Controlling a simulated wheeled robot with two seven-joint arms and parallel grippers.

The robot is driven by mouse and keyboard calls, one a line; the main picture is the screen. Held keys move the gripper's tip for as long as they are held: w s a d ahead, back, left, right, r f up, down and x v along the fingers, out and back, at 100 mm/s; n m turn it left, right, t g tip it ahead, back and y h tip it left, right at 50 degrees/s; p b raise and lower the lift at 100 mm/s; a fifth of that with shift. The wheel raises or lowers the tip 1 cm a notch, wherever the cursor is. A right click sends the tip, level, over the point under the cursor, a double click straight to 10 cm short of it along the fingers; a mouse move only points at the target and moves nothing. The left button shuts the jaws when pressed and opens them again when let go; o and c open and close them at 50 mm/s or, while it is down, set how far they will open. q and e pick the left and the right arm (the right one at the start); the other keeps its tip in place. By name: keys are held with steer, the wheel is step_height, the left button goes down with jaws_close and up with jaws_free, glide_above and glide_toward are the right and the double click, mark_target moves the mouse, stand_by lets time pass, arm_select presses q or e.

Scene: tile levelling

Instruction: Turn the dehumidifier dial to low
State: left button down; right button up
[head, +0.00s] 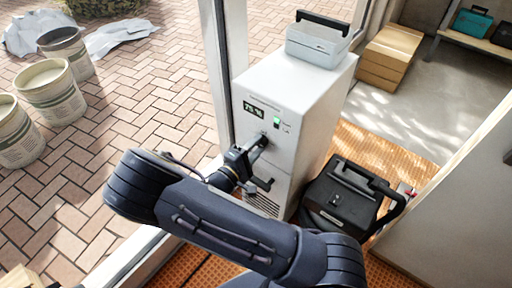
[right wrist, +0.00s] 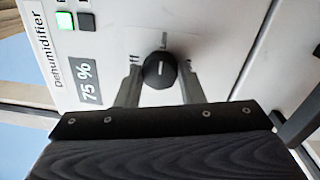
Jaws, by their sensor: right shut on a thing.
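The white dehumidifier (head: 291,108) stands upright, with a lit display reading about 75 % (right wrist: 88,78) and a green light (right wrist: 65,20). Its black round dial (right wrist: 157,74) shows in the right wrist view, with a short white mark running up and down the picture. My right gripper (right wrist: 160,84) is shut on the dial, one finger on each side. In the head view my right gripper (head: 264,162) is at the front panel, and I cannot make out the dial there. The labels around the dial are partly covered or too small to read. My left gripper is not in view.
A light box with a dark handle (head: 318,45) sits on top of the dehumidifier. A black case (head: 345,198) stands close on its right. Several buckets (head: 50,92) stand on the brick paving at left. Cardboard boxes (head: 390,55) lie behind. A post (head: 218,75) is close at left.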

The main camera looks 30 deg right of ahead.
steer(key=o, duration=1)
steer(key=p+v, duration=0.1)
steer(key=v, duration=0.6)
steer(key=shift+s+a, duration=0.2)
steer(key=shift+a, duration=0.15)
steer(key=shift+f, duration=0.1)
